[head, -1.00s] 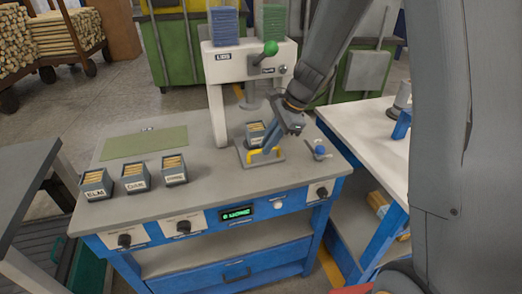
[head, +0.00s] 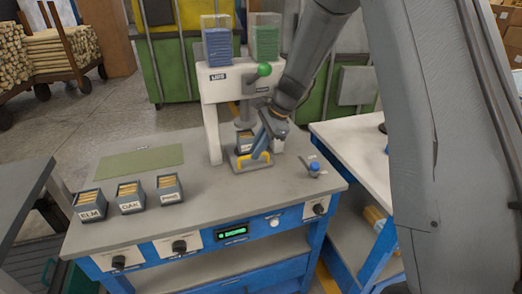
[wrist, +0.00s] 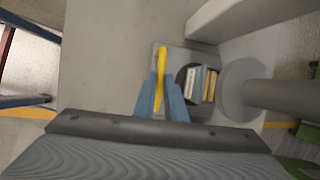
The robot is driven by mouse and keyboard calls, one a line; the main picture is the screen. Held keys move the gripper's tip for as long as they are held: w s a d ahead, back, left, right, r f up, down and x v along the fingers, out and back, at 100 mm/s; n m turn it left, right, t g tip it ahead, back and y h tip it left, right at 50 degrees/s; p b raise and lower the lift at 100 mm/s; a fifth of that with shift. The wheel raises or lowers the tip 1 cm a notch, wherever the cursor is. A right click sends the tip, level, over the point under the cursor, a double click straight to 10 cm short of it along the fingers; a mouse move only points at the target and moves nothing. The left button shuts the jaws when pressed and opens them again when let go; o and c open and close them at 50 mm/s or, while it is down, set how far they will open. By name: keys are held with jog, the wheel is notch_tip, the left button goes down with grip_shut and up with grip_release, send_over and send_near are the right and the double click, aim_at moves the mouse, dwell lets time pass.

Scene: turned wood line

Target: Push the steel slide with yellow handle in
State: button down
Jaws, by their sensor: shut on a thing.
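The steel slide (head: 239,166) is a flat grey plate on the bench, at the foot of the white press. Its yellow handle (head: 254,160) stands at its front edge. My gripper (head: 264,151) is shut on the yellow handle, and its blue fingers hide part of it. In the wrist view the yellow handle (wrist: 159,78) shows between the two fingers. A dark box of wooden pieces (head: 244,140) sits on the slide, under or close to the press's round head; the wrist view shows its pieces (wrist: 200,84) beside that grey round part.
The white press (head: 213,120) stands behind, with a green-knobbed lever (head: 264,70). Boxes marked ELM (head: 90,205), OAK (head: 130,197) and PINE (head: 169,188) stand at left. A small blue-knobbed fitting (head: 314,168) is right of the slide.

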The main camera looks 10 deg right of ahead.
jog(key=shift+w+r, duration=0.1)
jog(key=shift+w, duration=0.2)
jog(key=c, duration=1.8)
grip_release()
jog(key=shift+b+v, duration=0.8)
jog(key=shift+v, duration=3.05)
jog(key=s+d+f+n+h, duration=0.1)
jog(key=s+d+n, duration=0.2)
jog(key=s+n, duration=0.2)
jog(key=s+d+f+n+h, duration=0.2)
jog(key=s+n, duration=0.3)
jog(key=s, duration=0.7)
jog(key=s+d+f+n+h, duration=0.1)
jog(key=s+d+n, duration=0.3)
jog(key=s, duration=0.5)
jog(key=shift+s+f+n+h, duration=0.25)
jog(key=shift+f+n+h, duration=0.15)
jog(key=shift+f+n, duration=0.25)
